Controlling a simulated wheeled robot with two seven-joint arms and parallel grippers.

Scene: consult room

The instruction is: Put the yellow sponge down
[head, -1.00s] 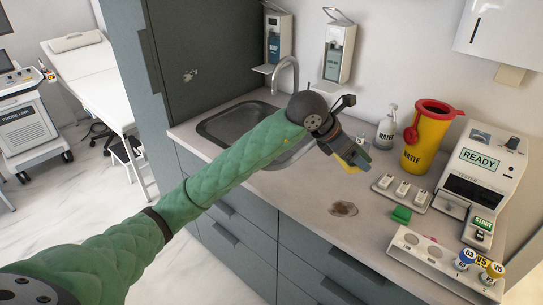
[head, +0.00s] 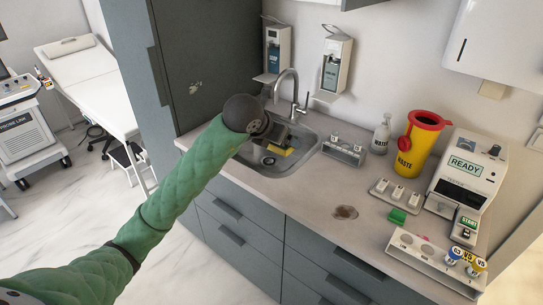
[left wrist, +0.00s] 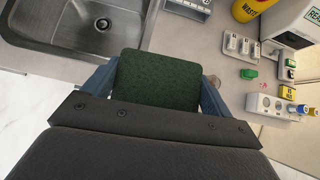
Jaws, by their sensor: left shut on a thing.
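My left gripper (head: 277,140) is shut on the yellow sponge (head: 282,151) and holds it up. In the head view the sponge shows yellow in front of the right part of the sink (head: 312,138); its exact height is hard to tell. In the left wrist view the sponge's dark green face (left wrist: 158,78) sits between my two fingers, and the sink (left wrist: 95,25) lies beyond it to the left. A brown stain (head: 345,212) marks the counter to the right. My right gripper is not in view.
The counter (head: 300,190) is clear in front of the sink. A small rack (head: 344,151) stands right of the sink, below a soap bottle (head: 381,135) and the yellow waste bin (head: 416,145). A green block (head: 397,216), tester (head: 466,172) and tube holder (head: 425,252) stand farther right. A faucet (head: 295,90) rises behind the sink.

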